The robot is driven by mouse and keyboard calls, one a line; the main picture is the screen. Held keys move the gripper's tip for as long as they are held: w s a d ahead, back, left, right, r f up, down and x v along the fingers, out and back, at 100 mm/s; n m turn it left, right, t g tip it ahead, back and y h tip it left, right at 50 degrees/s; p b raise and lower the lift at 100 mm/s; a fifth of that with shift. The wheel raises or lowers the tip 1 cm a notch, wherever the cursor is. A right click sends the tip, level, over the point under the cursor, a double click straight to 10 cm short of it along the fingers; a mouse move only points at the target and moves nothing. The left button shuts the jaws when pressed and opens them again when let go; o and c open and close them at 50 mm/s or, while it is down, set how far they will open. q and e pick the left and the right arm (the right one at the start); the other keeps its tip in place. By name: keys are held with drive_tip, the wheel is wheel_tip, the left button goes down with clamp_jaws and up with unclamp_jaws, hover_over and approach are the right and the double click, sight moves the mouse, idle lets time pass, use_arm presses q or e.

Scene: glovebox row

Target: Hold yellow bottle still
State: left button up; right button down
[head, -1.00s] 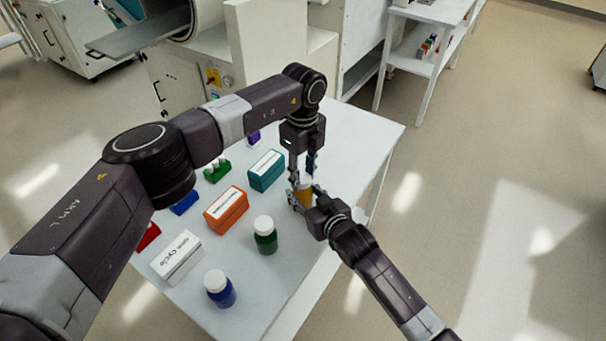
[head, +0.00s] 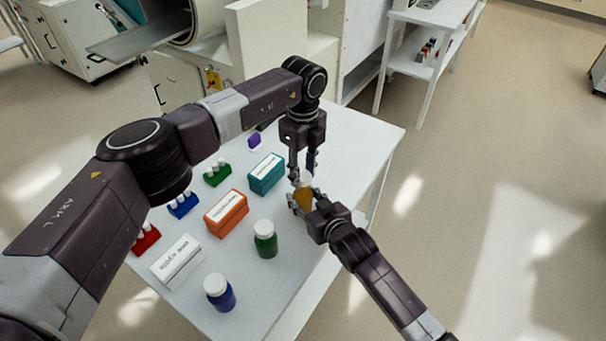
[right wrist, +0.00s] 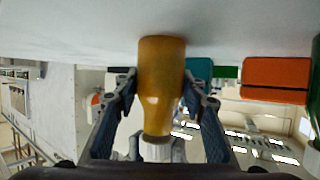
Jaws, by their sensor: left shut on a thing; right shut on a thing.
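The yellow bottle (head: 304,197) stands upright near the table's right edge. My right gripper (head: 303,200) is shut around its body from the front right. In the right wrist view, which is upside down, the bottle (right wrist: 161,85) sits between the two fingers (right wrist: 160,95) with its base at the white tabletop. My left gripper (head: 302,172) comes down from above, with its fingers shut at the white cap (head: 306,180). The cap is partly hidden by these fingers, and I cannot tell whether it is loose.
On the table (head: 350,150), a green bottle (head: 265,240) and a blue bottle (head: 219,292) stand in front. Orange (head: 226,212), teal (head: 266,174) and white (head: 178,262) boxes and small vial racks (head: 183,205) lie left. The floor on the right is clear.

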sight(303, 176)
use_arm(q)
drive_tip(key=shift+r, duration=0.1)
drive_tip(key=shift+r, duration=1.9)
use_arm(e)
drive_tip(key=c, duration=1.1)
unclamp_jaws()
drive_tip(key=shift+c, duration=0.2)
